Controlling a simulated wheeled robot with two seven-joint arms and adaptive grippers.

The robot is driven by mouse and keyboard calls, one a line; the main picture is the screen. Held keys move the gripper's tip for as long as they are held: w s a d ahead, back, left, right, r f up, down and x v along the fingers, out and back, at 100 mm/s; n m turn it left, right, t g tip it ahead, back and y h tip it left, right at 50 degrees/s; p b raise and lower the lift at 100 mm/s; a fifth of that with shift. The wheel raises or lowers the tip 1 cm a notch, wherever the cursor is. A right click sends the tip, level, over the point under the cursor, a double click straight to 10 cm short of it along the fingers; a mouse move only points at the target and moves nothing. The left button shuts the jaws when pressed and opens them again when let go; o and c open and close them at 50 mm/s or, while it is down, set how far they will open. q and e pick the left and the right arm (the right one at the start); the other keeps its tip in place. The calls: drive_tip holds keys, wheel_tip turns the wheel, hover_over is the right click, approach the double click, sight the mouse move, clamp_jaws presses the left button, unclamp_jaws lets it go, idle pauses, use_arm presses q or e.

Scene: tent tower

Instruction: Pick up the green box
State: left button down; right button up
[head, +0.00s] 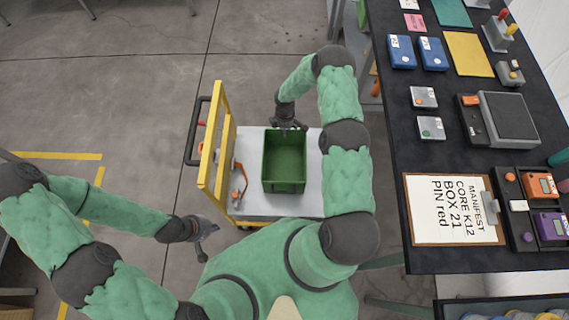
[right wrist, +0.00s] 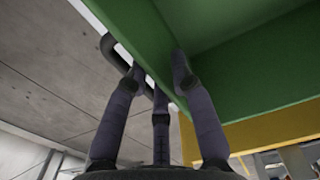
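The green box (head: 284,170) is an open, empty bin on the grey top of a cart. My right gripper (head: 290,126) is at the box's far wall, pointing down at its rim. In the right wrist view, the fingers (right wrist: 158,75) straddle the green wall (right wrist: 150,45). They lean in toward each other and seem to press on it from both sides. The box still appears to rest on the cart. My left gripper (head: 208,228) is empty, with its fingers spread, left of the cart and away from the box.
The cart (head: 245,200) has a yellow frame (head: 222,150) and a dark handle on its left, with a small orange item (head: 239,195) by the box. A dark table (head: 395,150) on the right holds blue boxes, devices and a manifest clipboard (head: 452,210).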

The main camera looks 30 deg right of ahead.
wheel_tip(320, 180, down, 5)
drive_tip(key=shift+s+f+b, duration=0.1)
drive_tip(key=shift+s+b, duration=0.05)
drive_tip(key=shift+b, duration=1)
clamp_jaws()
